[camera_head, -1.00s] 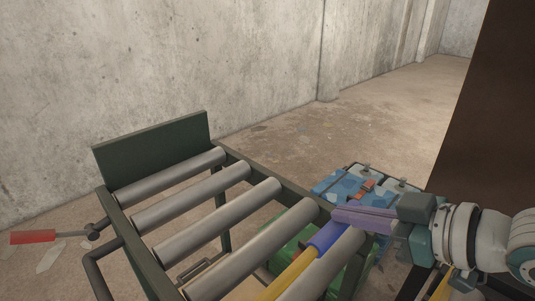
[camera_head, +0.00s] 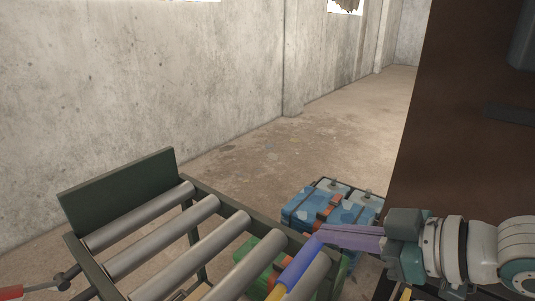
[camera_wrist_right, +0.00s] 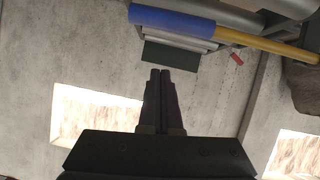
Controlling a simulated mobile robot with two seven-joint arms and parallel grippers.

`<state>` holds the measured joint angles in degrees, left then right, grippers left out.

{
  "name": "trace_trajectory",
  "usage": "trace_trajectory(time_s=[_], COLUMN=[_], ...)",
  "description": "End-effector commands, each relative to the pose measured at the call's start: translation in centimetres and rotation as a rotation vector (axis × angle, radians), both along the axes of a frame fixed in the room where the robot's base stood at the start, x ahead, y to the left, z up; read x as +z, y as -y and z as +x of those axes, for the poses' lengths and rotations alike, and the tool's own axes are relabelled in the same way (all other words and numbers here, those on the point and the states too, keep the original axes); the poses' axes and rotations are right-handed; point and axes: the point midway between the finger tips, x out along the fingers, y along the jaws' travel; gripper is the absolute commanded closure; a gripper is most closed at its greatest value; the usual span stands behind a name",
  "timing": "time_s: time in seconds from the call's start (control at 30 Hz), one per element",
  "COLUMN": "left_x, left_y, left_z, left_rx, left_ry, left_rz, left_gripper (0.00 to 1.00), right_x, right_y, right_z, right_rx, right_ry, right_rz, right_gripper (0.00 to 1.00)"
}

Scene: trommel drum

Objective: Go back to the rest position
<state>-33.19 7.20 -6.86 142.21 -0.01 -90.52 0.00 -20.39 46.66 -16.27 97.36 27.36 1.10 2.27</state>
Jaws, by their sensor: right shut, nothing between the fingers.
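My right gripper (camera_head: 325,236) comes in from the right in the head view, over the near right end of the roller conveyor. Its purple-grey fingers are shut with nothing between them. In the wrist view the closed fingertips (camera_wrist_right: 160,74) point up the picture, and the tool lies beyond them. My left gripper is in neither view. A tool with a blue grip (camera_head: 300,262) and yellow shaft lies along the rollers, close to the right fingertips in the head view. In the wrist view its blue grip (camera_wrist_right: 172,15) and yellow shaft (camera_wrist_right: 265,46) show.
The roller conveyor (camera_head: 195,238) has a dark green end plate (camera_head: 118,190) and a red-handled lever (camera_head: 12,292). Blue patterned cases (camera_head: 300,207) and a green case (camera_head: 250,252) stand on the floor. A large brown panel (camera_head: 450,130) rises at right. Floor beyond is free.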

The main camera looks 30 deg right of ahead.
Motion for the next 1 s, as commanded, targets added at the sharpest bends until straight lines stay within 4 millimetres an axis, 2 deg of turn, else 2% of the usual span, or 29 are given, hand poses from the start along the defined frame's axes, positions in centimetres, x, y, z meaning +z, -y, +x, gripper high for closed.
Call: trace_trajectory(time_s=[0.1,0.27,0.6,0.67,0.77,0.9,1.0], left_x=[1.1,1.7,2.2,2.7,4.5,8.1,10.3], left_y=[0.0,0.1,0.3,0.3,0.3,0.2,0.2], left_z=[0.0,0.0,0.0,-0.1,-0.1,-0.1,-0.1], left_rx=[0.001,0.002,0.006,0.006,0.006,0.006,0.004], left_ry=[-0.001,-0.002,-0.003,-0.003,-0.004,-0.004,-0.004], left_rz=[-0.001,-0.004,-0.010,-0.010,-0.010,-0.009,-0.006], left_gripper=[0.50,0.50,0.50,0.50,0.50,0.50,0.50], right_x=[1.2,2.0,2.6,2.8,3.5,5.7,7.9], right_y=[0.8,1.5,1.6,1.0,-1.1,-4.8,-6.5], right_z=[-2.0,-3.8,-4.8,-4.9,-5.7,-7.5,-9.0], right_rx=[0.001,0.001,-0.001,-0.004,-0.017,-0.055,-0.098], right_ry=[-0.004,-0.002,-0.005,-0.028,-0.111,-0.289,-0.421], right_rz=[-0.002,-0.001,0.000,-0.001,-0.010,-0.046,-0.080], right_gripper=[1.00,1.00,1.00,1.00,1.00,1.00,1.00])
